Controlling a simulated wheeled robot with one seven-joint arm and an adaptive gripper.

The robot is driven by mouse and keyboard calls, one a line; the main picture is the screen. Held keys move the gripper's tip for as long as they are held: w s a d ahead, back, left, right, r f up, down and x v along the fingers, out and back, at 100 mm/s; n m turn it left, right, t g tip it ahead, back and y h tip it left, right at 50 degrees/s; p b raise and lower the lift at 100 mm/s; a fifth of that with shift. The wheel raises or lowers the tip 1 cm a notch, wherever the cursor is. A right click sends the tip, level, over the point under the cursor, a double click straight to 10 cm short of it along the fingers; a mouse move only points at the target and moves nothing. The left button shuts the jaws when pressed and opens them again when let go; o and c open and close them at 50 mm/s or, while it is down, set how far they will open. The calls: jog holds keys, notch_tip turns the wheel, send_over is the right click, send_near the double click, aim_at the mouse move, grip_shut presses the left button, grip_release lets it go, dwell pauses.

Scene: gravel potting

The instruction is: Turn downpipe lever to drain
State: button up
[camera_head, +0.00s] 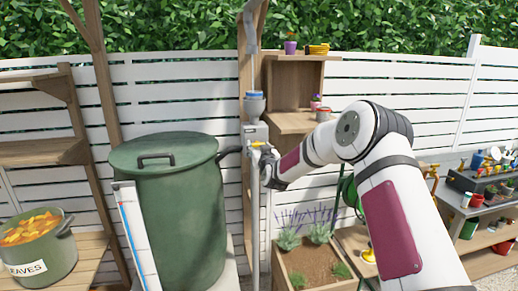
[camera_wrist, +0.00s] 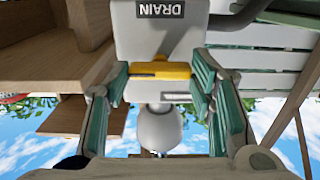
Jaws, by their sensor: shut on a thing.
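The downpipe diverter is a pale grey box (camera_head: 255,131) on the pipe left of my arm. It fills the upper middle of the wrist view (camera_wrist: 160,42), upside down, with a dark DRAIN label (camera_wrist: 160,10). The yellow lever (camera_wrist: 160,70) lies level across the box there; it is a small yellow strip in the head view (camera_head: 259,144). My gripper (camera_wrist: 160,82) is shut on the lever, with teal finger pads at its two ends. In the head view my gripper (camera_head: 268,160) is small and dark, right at the diverter, and partly hides it.
A green lidded barrel (camera_head: 170,210) stands close on the left of the pipe. A wooden planter (camera_head: 315,262) with lavender is below my arm. A wooden shelf (camera_head: 292,122) is behind it. A pot of leaves (camera_head: 36,248) stands far left; a cluttered bench (camera_head: 480,190) is at right.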

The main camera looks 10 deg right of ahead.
jog(key=shift+m, duration=0.3)
jog(key=m, duration=0.4)
jog(key=shift+b, duration=0.3)
jog(key=shift+m, duration=6.6)
jog(key=o, duration=1.2)
jog(key=shift+c, duration=0.2)
